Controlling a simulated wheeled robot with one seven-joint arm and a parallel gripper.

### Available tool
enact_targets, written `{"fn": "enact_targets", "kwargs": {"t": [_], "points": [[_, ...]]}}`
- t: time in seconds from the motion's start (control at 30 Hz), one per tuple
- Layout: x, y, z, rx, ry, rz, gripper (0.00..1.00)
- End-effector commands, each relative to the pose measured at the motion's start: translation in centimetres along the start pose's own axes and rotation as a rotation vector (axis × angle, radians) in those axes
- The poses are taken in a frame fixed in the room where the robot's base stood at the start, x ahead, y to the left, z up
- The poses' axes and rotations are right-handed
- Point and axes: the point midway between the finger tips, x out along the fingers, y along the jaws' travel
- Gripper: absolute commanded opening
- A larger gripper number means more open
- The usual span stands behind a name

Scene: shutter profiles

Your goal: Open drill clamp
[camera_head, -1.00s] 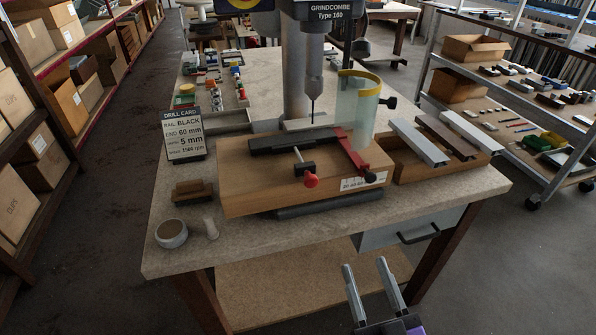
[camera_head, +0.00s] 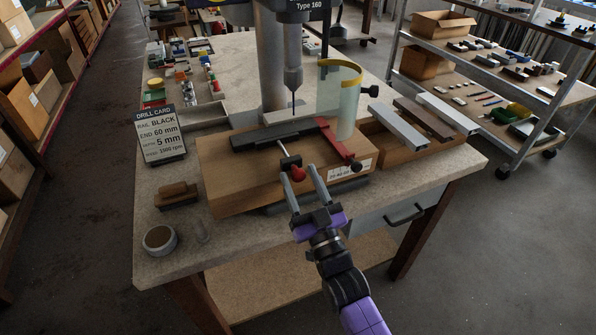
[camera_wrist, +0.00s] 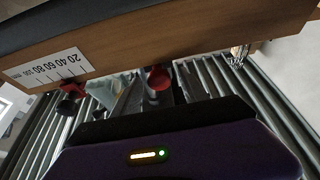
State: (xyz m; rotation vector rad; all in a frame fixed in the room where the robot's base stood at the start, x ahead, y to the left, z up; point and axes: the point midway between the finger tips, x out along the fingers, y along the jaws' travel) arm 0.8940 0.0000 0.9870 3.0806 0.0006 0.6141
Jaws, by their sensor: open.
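The drill clamp on the front of the wooden jig block (camera_head: 228,178) has a dark body, a silver lever and a red knob (camera_head: 297,174). The knob also shows in the wrist view (camera_wrist: 158,79), between my fingers. The silver lever (camera_head: 283,150) points up toward the black rail (camera_head: 270,135), which lies on the block under the drill (camera_head: 293,75). My gripper (camera_head: 299,171) is open, its two fingers reaching up on either side of the red knob. I cannot tell whether either finger touches it.
A red stop (camera_head: 333,138) with a dark knob (camera_head: 356,166) stands just right of my fingers. A clear guard (camera_head: 340,105) is behind it. A drill card (camera_head: 161,136), a brush (camera_head: 177,196) and a cup (camera_head: 159,240) are on the left of the bench.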

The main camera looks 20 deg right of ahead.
Motion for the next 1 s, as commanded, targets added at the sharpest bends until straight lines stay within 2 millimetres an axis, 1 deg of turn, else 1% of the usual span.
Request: {"fn": "enact_targets", "kwargs": {"t": [0.03,0.13,0.43,0.47,0.5,0.57,0.7,0.73,1.0], "points": [[0.61,0.0,-0.08,0.001,0.0,0.0,0.51],[1.24,0.0,-0.04,0.001,0.0,0.0,0.51],[1.49,0.0,0.04,0.0,-0.001,0.0,0.51],[1.49,0.01,0.04,0.0,-0.001,0.0,0.49],[1.48,0.01,0.04,0.0,-0.001,0.0,0.41],[1.48,0.01,0.04,0.0,-0.001,0.0,0.29],[1.47,0.01,0.03,0.0,-0.001,0.0,0.02],[1.47,0.01,0.03,0.0,-0.001,0.0,0.0],[1.47,0.01,0.03,0.0,-0.001,0.0,0.0]]}}
